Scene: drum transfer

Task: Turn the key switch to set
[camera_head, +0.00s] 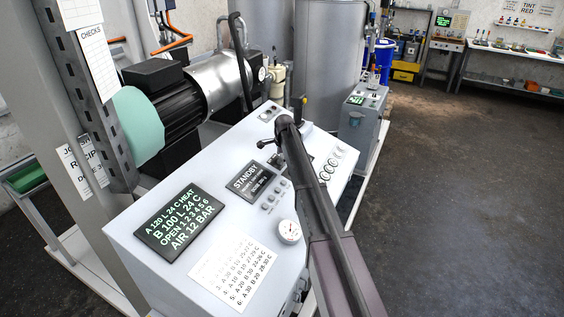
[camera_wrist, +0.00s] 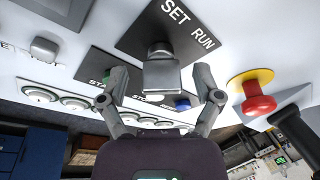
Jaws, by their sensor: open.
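The key switch (camera_wrist: 161,75) is a grey block on a round collar, on a dark plate (camera_wrist: 140,42) marked SET and RUN in the wrist view. I cannot tell which mark it points at. My gripper (camera_wrist: 160,84) is open, with one finger on each side of the key block. Gaps show between the block and both fingers. In the head view my gripper (camera_head: 268,143) is over the far part of the sloped control panel (camera_head: 215,220). My arm hides part of the panel there, and I cannot make out the key switch.
A red mushroom button (camera_wrist: 259,103) on a yellow base is to the right of my gripper. A green button (camera_wrist: 103,75) and a blue button (camera_wrist: 182,104) are near the fingers. A display (camera_head: 247,180) reads STANDBY. Open floor (camera_head: 460,190) lies right of the panel.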

